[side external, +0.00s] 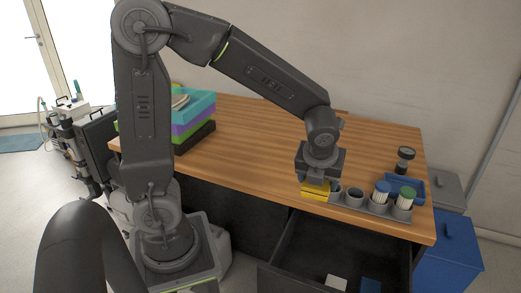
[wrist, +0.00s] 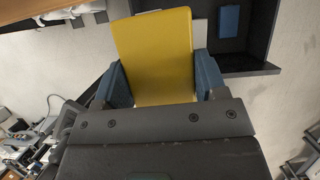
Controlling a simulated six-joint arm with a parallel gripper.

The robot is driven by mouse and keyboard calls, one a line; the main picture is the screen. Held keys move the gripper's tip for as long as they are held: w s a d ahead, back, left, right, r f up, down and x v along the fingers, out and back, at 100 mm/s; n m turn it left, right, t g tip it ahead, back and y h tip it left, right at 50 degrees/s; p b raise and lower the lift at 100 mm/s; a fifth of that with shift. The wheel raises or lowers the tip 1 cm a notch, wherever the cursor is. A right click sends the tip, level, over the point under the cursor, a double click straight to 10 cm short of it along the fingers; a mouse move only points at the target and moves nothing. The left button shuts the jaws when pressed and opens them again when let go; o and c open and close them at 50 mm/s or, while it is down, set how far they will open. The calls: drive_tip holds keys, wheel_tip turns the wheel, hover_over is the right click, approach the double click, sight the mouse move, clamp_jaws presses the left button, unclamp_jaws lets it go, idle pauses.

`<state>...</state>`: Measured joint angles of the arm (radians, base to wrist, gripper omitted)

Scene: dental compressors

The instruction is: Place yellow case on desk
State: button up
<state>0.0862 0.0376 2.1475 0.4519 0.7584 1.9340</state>
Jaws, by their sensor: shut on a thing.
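The yellow case (side external: 315,189) is under my gripper (side external: 317,180) at the front edge of the desk (side external: 250,147) in the side view. In the wrist view the yellow case (wrist: 157,55) lies between the two blue finger pads of my gripper (wrist: 160,82). My gripper is shut on it. The side view does not clearly show whether the case touches the desk top.
A grey holder (side external: 375,207) with cups and brushes stands just right of the case. A blue tray (side external: 404,187) and a dark stand (side external: 404,160) are behind it. Stacked coloured cases (side external: 195,115) sit at the desk's left. An open drawer (side external: 320,250) juts out below.

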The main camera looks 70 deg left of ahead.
drive_tip(key=w+a+n+g, duration=0.15)
drive_tip(key=w+a, duration=0.25)
drive_tip(key=a, duration=0.4)
drive_tip(key=w+a+n, duration=0.2)
drive_tip(key=w+a, duration=0.2)
drive_tip(key=a, duration=0.4)
drive_tip(key=n+g+y, duration=0.1)
drive_tip(key=n+g, duration=0.1)
drive_tip(key=n, duration=0.3)
hover_over(237, 138)
drive_tip(key=f, duration=0.7)
drive_tip(key=d+f, duration=0.1)
drive_tip(key=f, duration=0.2)
drive_tip(key=shift+s+f, duration=0.1)
drive_tip(key=shift+f, duration=2.55)
drive_tip(key=shift+f, duration=0.1)
